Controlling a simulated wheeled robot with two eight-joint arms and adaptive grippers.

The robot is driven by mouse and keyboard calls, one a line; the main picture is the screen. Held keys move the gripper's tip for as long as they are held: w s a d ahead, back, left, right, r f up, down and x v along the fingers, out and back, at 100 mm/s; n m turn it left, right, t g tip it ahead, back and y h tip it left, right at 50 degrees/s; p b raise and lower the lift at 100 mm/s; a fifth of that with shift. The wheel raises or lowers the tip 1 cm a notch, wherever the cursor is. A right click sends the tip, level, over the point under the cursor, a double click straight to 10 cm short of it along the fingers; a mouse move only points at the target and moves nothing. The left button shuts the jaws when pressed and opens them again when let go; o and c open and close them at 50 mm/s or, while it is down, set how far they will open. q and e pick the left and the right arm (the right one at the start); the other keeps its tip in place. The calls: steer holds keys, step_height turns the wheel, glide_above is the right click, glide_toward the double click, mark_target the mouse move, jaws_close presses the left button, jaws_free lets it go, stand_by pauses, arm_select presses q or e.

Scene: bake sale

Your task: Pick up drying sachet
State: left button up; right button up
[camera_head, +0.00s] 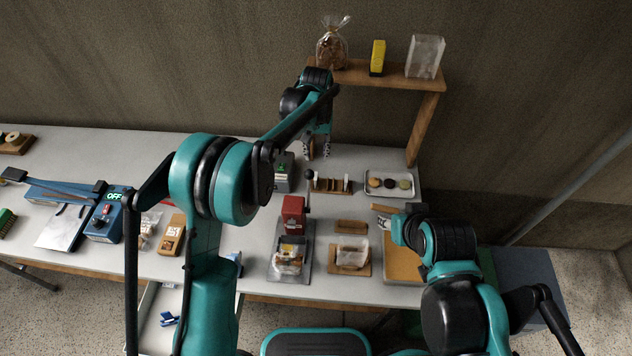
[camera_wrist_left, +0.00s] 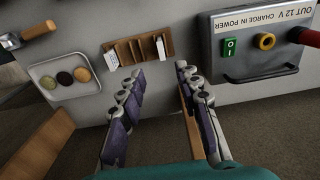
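Small white packets, which look like the drying sachets, stand in a slotted wooden rack (camera_head: 331,186) on the table. In the left wrist view one white packet (camera_wrist_left: 161,48) is at the rack's right end, and another (camera_wrist_left: 112,61) is at its left end. My left gripper (camera_head: 318,151) is open and empty, pointing down above the table behind the rack. In the wrist view its spread fingers (camera_wrist_left: 158,76) point towards the rack, apart from it.
A tray of round cookies (camera_head: 389,184) lies right of the rack. A grey power box (camera_wrist_left: 255,45) stands left of it. A red press (camera_head: 292,213) is in front. A raised wooden shelf (camera_head: 390,77) bears a bag, a yellow box and a clear container.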

arm_select(q)
steer(key=b, duration=0.4)
glide_above(316, 175)
step_height(316, 175, down, 4)
steer(key=shift+w+f, duration=0.1)
steer(key=shift+f, duration=0.15)
step_height(316, 175, down, 2)
steer(key=shift+f, duration=0.2)
steer(key=f+b, duration=0.1)
steer(key=f, duration=0.1)
steer(key=f+b, duration=0.1)
steer(key=f, duration=0.1)
steer(key=shift+s+a+f+b, duration=0.1)
steer(key=shift+s+f+b, duration=0.15)
steer(key=shift+b, duration=0.15)
steer(key=shift+w+f, duration=0.1)
steer(key=shift+f, duration=0.25)
steer(key=shift+r, duration=0.1)
steer(key=shift+c, duration=1.2)
jaws_close()
